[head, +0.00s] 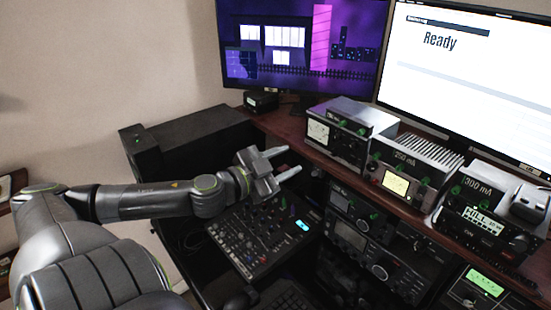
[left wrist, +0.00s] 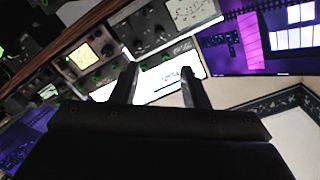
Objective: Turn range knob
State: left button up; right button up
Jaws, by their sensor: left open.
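Three tuner boxes stand in a row on the wooden shelf. The left tuner (head: 338,138) has a pale meter and green-marked knobs. The middle tuner (head: 403,182) has a lit yellow meter, a "250 mA" label and green-marked knobs. The right tuner (head: 478,222) has a "300 mA" label and a "FULL" display. I cannot tell which knob is the range knob. My left gripper (head: 289,162) is open and empty, left of the left tuner and apart from it. In the left wrist view its two fingers (left wrist: 158,82) are spread, with tuner fronts beyond. My right gripper is not in view.
A mixer panel (head: 245,240) lies below my left gripper. Stacked radios (head: 365,245) stand under the shelf edge. A black box (head: 190,135) is behind my left arm. A purple-lit monitor (head: 300,50) and a "Ready" monitor (head: 465,65) stand behind the tuners.

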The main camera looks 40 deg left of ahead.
pick_arm(q)
jog(key=shift+s+a+r+p, duration=0.1)
jog(key=shift+s+p, duration=0.75)
jog(key=shift+s, duration=0.4)
